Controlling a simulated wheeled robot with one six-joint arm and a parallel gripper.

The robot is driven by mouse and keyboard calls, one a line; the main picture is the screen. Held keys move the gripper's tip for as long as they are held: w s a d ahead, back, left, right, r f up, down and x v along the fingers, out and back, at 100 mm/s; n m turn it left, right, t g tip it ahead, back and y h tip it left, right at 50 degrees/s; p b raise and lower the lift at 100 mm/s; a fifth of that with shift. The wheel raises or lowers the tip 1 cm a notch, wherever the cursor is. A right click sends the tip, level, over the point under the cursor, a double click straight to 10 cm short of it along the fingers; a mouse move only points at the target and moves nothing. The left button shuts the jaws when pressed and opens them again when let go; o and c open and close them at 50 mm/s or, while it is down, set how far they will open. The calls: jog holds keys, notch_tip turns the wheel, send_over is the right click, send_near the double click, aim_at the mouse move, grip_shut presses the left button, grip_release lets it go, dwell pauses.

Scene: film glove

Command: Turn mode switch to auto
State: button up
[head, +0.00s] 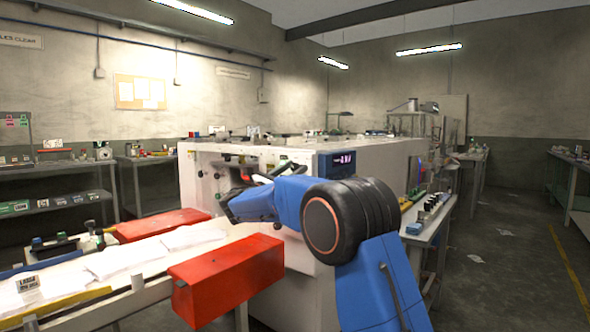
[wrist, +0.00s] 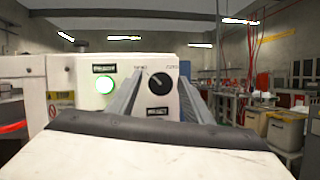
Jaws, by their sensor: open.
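In the wrist view the mode switch is a round black knob (wrist: 159,83) on a white panel (wrist: 80,72), with small labels above it that I cannot read. A round green-lit button (wrist: 105,84) sits left of it under a dark label. My gripper (wrist: 161,96) is open, its two grey fingers pointing at the panel, one on each side of the knob in the picture. I cannot tell whether they touch it. In the head view my gripper (head: 262,172) is at the front of the white machine (head: 345,165), and the knob cannot be made out there.
Red covers (head: 228,278) and a feed table with white sheets (head: 125,258) lie left of my arm. A side bench (head: 432,222) with small items stands right of the machine. The floor (head: 510,262) farther right is mostly clear.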

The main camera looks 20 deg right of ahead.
jog(key=shift+w+d+r, duration=0.2)
jog(key=shift+d, duration=0.2)
jog(key=c, duration=1.1)
jog(key=shift+o, duration=0.2)
